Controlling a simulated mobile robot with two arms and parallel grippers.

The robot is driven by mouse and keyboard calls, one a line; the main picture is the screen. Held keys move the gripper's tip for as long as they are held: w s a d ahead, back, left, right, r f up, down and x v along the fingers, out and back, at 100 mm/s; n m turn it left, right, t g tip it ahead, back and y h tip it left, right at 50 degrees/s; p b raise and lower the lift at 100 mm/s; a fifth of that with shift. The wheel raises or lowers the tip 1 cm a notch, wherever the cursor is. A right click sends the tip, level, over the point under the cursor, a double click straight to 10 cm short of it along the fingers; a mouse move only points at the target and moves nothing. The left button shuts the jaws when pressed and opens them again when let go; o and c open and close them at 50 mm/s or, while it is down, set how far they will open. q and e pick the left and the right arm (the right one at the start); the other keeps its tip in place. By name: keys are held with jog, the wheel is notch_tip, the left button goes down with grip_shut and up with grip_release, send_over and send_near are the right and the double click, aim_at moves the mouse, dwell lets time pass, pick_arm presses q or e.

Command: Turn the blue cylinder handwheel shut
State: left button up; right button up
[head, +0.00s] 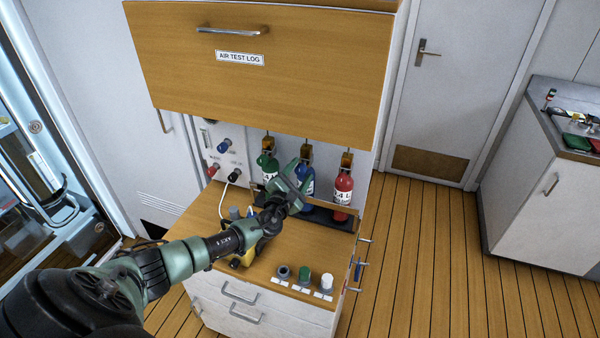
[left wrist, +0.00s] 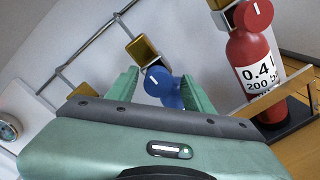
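The blue cylinder (head: 309,188) stands in the rack between a green cylinder (head: 268,166) and a red cylinder (head: 343,188). My left gripper (head: 298,186) is in front of it in the head view and hides much of it, including its handwheel. In the left wrist view the round blue handwheel (left wrist: 157,80), with a white mark on its face, shows between the two green fingers of my left gripper (left wrist: 160,84). The fingers are apart, one on each side of the wheel. I cannot tell whether they touch it. My right gripper is not in view.
The red cylinder, with its own red handwheel (left wrist: 254,13), stands close on the right. A wooden cabinet (head: 262,60) overhangs the rack. Several knobs, including a green one (head: 304,275), sit on the counter's front right. A white cable (head: 222,205) hangs at the left.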

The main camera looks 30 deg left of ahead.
pick_arm(q)
jog(key=shift+r, duration=0.1)
jog(key=v, duration=0.7)
jog(key=shift+s, duration=0.4)
